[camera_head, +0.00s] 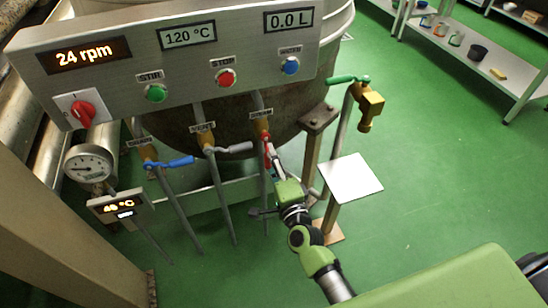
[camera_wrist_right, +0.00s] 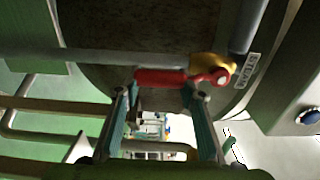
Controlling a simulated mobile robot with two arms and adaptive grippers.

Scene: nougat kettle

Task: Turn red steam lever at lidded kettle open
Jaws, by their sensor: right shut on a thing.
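The red steam lever (camera_head: 267,150) hangs down from a brass valve (camera_head: 262,127) under the control panel, roughly along its pipe. In the right wrist view the red lever (camera_wrist_right: 160,77) lies across the picture, its pivot on the brass valve (camera_wrist_right: 212,65) beside a STEAM label (camera_wrist_right: 247,71). My right gripper (camera_head: 272,167) reaches up from below and is shut on the lever. The kettle (camera_head: 298,95) stands behind. My left gripper is not in view.
A blue lever (camera_head: 178,162) and a grey lever (camera_head: 236,148) sit left of the red one. A brass tap with a green handle (camera_head: 345,79) and a white square plate (camera_head: 350,178) are to the right. The panel (camera_head: 120,75) overhangs the valves.

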